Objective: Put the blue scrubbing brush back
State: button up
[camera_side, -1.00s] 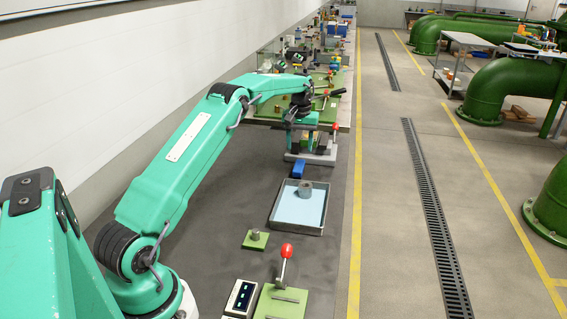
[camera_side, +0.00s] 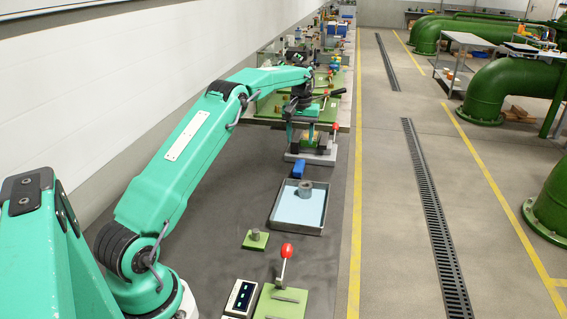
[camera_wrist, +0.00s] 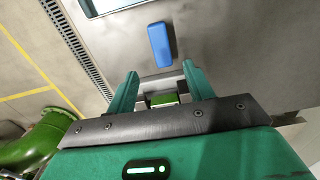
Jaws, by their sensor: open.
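The blue scrubbing brush (camera_side: 298,169) lies on the grey bench mat just beyond the tray. In the wrist view the brush (camera_wrist: 160,44) lies flat ahead of my fingertips, clear of both. My gripper (camera_side: 311,137) is over the grey fixture at the far end of the mat. In the wrist view its two green fingers (camera_wrist: 160,78) are spread, with no brush between them. A green block in the fixture (camera_wrist: 165,99) shows between the fingers, partly hidden by my gripper.
A shallow tray (camera_side: 296,232) with a light blue floor holds a grey ring (camera_side: 305,189). Nearer stand a small green plate with a peg (camera_side: 256,237), a red-knobbed lever clamp (camera_side: 285,254) and a display box (camera_side: 241,297). Bare mat lies left of the tray.

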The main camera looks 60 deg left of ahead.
jog(key=s+d+r+m+t, duration=0.1)
jog(key=s+d+r+m, duration=0.1)
jog(key=s+d+r, duration=0.55)
jog(key=s+d+r+m+t, duration=0.25)
jog(key=s+d+r, duration=0.25)
jog(key=d+r, duration=0.55)
jog(key=s+d+f+m, duration=0.1)
jog(key=s+d+f, duration=0.1)
jog(key=s, duration=0.5)
jog(key=s+d+f+m+t, duration=0.1)
jog(key=s+d+f+m, duration=0.1)
jog(key=s+d, duration=0.3)
jog(key=s+d+f+m+t, duration=0.1)
jog(key=s+d, duration=0.3)
jog(key=s, duration=0.6)
jog(key=shift+f, duration=0.5)
